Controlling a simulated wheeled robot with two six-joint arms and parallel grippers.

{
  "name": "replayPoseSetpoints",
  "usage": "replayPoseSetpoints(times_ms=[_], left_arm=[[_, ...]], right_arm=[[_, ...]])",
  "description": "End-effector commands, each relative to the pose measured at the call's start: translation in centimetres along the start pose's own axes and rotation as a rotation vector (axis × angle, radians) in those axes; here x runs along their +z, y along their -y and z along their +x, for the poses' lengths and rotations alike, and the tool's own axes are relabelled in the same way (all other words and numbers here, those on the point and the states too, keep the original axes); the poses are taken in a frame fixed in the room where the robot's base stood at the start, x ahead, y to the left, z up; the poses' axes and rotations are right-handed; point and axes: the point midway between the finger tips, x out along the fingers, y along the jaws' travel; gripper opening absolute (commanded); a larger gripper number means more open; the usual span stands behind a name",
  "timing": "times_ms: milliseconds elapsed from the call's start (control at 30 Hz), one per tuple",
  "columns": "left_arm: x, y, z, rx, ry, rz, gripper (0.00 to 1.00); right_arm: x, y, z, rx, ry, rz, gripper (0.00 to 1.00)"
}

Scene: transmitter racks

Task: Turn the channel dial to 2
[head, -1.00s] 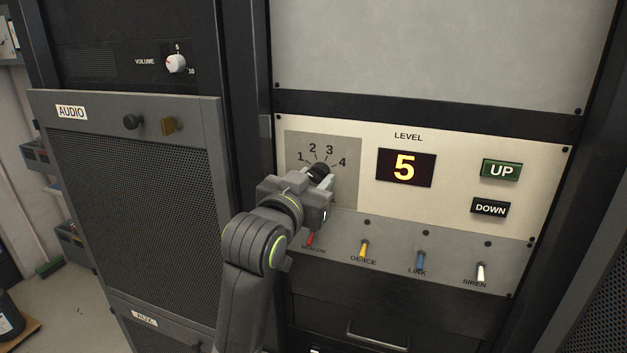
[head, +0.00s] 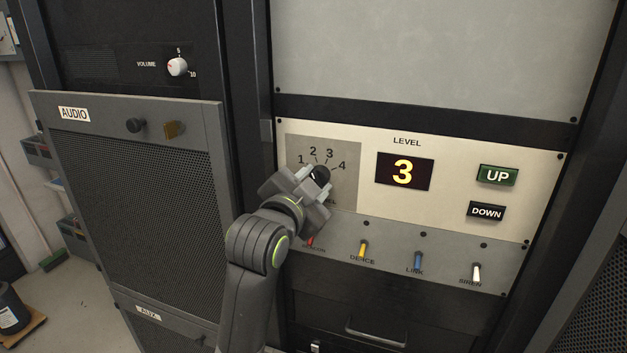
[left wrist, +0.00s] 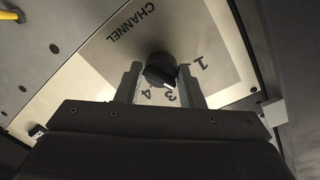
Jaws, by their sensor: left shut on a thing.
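The channel dial, a black round knob (head: 320,175), sits on a grey plate (head: 347,187) with numbers 1 to 4 arced above it. My left gripper (head: 314,178) is shut on the knob, one finger on each side. In the left wrist view the knob (left wrist: 160,70) sits between the two fingers (left wrist: 165,82). Its white mark lies on the side of the 3, close to it. The 1, 3 and 4 show there; the 2 is hidden, apparently by a finger. My right gripper is out of view.
The level display (head: 403,171) reads 3, with UP (head: 497,175) and DOWN (head: 486,211) buttons to its right. Below is a row of coloured switches, including yellow (head: 363,249) and blue (head: 418,260). The AUDIO panel (head: 140,200) stands left of my arm.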

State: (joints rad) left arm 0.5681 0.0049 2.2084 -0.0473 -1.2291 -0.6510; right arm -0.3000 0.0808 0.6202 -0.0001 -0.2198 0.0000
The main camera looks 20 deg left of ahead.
Motion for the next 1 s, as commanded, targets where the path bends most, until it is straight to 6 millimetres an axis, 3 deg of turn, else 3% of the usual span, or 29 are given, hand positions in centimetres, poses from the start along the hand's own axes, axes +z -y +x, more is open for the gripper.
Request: replayPoseSetpoints(times_ms=[633,667,800,1000], left_arm=[[-0.33,0.29,-0.04,-0.009,-0.005,0.062,0.12],[-0.34,0.29,-0.04,-0.009,-0.005,0.062,0.36],[-0.29,0.25,-0.04,-0.007,-0.003,0.062,0.54],[-0.17,0.14,-0.02,-0.004,0.000,0.061,0.55]], right_arm=[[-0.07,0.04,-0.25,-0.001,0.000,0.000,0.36],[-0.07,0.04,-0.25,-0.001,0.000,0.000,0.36],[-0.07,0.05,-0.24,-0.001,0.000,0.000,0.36],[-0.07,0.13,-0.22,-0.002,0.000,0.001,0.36]])
